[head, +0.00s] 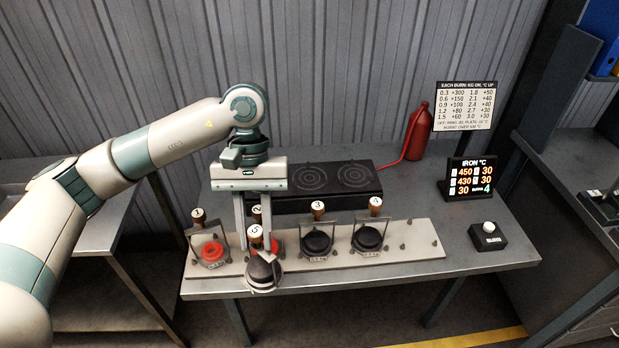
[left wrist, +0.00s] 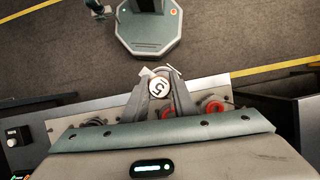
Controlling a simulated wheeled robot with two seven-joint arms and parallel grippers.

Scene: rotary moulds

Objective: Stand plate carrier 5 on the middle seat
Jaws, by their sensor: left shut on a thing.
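Plate carrier 5 (head: 263,271) has a brown knob with a white top marked 5 and a dark round plate below. My left gripper (head: 255,238) is shut on its knob, fingers pointing down. The left wrist view shows the knob top (left wrist: 159,87) between the fingers (left wrist: 158,80). The carrier appears at the front edge of the pale rail (head: 405,250); I cannot tell if it touches. Carriers 1 (head: 199,215), 2 (head: 257,210), 3 (head: 317,209) and 4 (head: 375,204) stand along the rail. Carrier 2 is partly hidden. I cannot single out the middle seat.
Red rings show at carrier 1 (head: 212,252) and near carrier 2. A black hotplate (head: 332,192), red bottle (head: 417,132), iron display (head: 472,179) and burn button box (head: 488,238) stand behind and right.

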